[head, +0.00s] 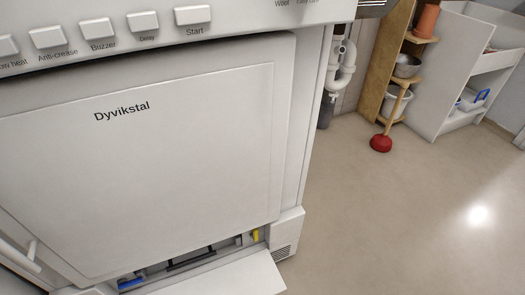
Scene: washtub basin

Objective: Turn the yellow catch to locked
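The yellow catch (255,236) is small and sits at the right end of the low opening under the white machine's door. It looks roughly upright, but it is too small to tell whether it is locked. A blue catch (131,283) is at the left end of the same opening. A dark handle (191,258) lies between them on the recessed unit. The lower flap (232,279) is folded down in front of the opening. Neither of my grippers is in view.
The closed machine door (150,160), marked Dyvikstal, fills the left. White buttons (193,15) line the panel above. A red plunger (381,143) stands by a wooden shelf (380,70) at the back. The floor (400,220) to the right is clear.

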